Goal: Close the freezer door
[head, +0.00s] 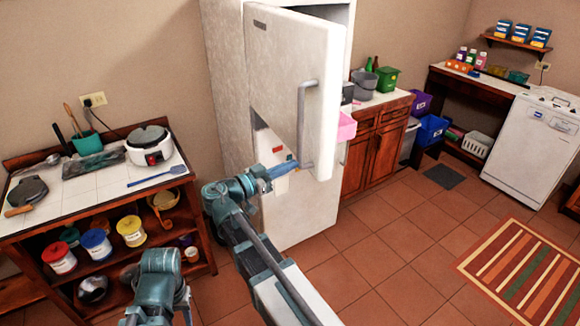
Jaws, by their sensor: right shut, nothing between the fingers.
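The white freezer door (285,75) is the upper door of a tall white fridge (224,80). It stands ajar, swung out toward me, with a dark gap under its lower left edge. Its grey vertical handle (301,125) is near its right edge. My right gripper (286,169) is shut and empty at the lower edge of the door, left of the handle's bottom end. I cannot tell whether it touches the door. Part of my left arm shows at the bottom left; its gripper is out of view.
The lower fridge door (306,205) looks shut. A counter (75,188) with a rice cooker (150,145) and jars stands at left. A wooden cabinet (372,150) with bins stands right of the fridge. A white dishwasher (531,148) is farther right. The tiled floor is open at right, with a striped rug (525,270).

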